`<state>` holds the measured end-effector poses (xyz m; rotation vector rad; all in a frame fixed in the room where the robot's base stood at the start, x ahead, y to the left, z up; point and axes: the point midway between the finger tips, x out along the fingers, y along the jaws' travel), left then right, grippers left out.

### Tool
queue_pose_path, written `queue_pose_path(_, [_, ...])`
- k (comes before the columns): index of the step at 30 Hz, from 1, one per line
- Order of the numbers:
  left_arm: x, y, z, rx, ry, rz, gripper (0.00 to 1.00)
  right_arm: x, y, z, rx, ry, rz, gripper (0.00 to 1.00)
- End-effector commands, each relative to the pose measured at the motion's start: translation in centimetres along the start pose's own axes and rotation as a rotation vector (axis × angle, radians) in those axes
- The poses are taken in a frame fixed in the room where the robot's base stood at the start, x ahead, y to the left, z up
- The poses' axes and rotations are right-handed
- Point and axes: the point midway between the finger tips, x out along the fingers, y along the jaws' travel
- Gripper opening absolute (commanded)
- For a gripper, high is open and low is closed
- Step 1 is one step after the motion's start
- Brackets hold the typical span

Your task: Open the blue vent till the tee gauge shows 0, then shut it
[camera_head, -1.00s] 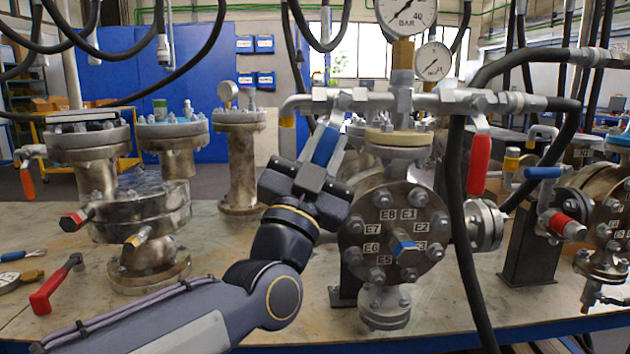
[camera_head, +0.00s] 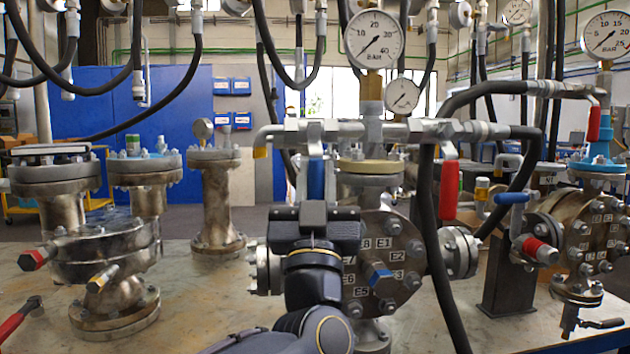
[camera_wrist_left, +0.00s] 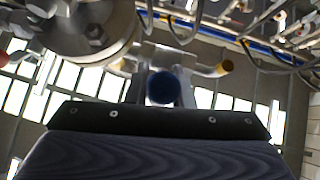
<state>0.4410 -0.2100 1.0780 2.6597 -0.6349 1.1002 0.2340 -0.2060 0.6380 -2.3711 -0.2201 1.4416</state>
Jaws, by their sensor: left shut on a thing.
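The blue vent lever (camera_head: 315,180) hangs straight down from the left part of the horizontal grey pipe. My left gripper (camera_head: 315,208) is shut on its lower end, which the jaws hide. In the left wrist view the round end of the blue lever (camera_wrist_left: 162,88) shows just beyond my dark left gripper (camera_wrist_left: 160,108). Above the tee stand a large gauge (camera_head: 374,38), marked in BAR, and a small gauge (camera_head: 402,95). The large gauge's needle points to the lower left, near 0. The small gauge's needle also points lower left; its figures are too small to read. My right gripper is not in view.
A red lever (camera_head: 449,190) hangs from the same pipe on the right. A black hose (camera_head: 428,220) runs down in front of the vessel. The flange with E labels (camera_head: 385,250) lies right behind my gripper.

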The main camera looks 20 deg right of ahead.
Motion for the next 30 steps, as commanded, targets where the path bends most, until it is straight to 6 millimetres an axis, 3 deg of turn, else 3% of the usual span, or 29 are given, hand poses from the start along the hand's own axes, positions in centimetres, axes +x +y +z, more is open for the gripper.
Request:
queue_pose_path(5, [-0.1, 0.1, 0.1, -0.004, -0.003, 0.003, 0.00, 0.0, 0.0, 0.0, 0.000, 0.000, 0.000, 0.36])
queue_pose_path(6, [-0.1, 0.1, 0.1, -0.005, -0.003, 0.003, 0.22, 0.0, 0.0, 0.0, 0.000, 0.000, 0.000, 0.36])
queue_pose_path(11, [0.0, 0.1, 0.0, -0.004, -0.001, 0.002, 0.43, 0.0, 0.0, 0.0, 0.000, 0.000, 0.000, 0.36])
queue_pose_path(21, [-0.4, 0.1, 0.0, -0.002, 0.000, 0.002, 0.43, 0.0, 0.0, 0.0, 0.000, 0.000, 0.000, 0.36])
queue_pose_path(30, [-5.1, 0.1, 0.0, -0.002, -0.003, 0.004, 0.43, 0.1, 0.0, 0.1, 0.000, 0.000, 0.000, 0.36])
